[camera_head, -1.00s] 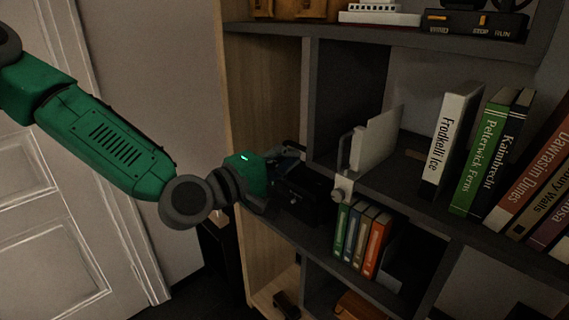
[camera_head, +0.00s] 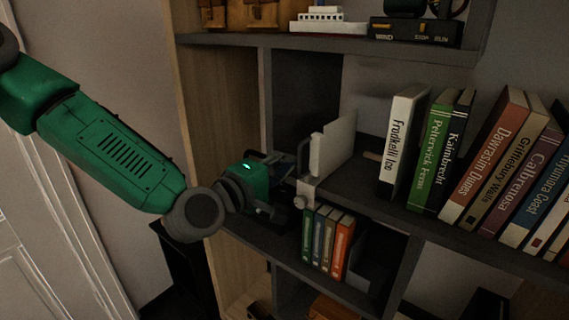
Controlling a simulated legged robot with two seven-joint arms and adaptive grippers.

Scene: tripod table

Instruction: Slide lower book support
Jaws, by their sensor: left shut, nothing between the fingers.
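A white book support (camera_head: 337,146) with an upright plate, a handle and a round knob at the shelf's front edge stands on the middle shelf. A dark grey plate (camera_head: 361,271), perhaps another book support, stands on the lower shelf, right of several small coloured books (camera_head: 328,240). My left gripper (camera_head: 292,170) is shut and empty, close to the left of the white support's handle and knob. I cannot tell if it touches. Its fingers are dark and partly lost against the dark compartment. My right gripper is not in view.
Several larger books (camera_head: 400,145) stand and lean on the middle shelf (camera_head: 445,228), with a gap between them and the white support. The top shelf (camera_head: 330,44) carries a white ship model and a black box. The bookcase's wooden side (camera_head: 200,160) is beside my arm.

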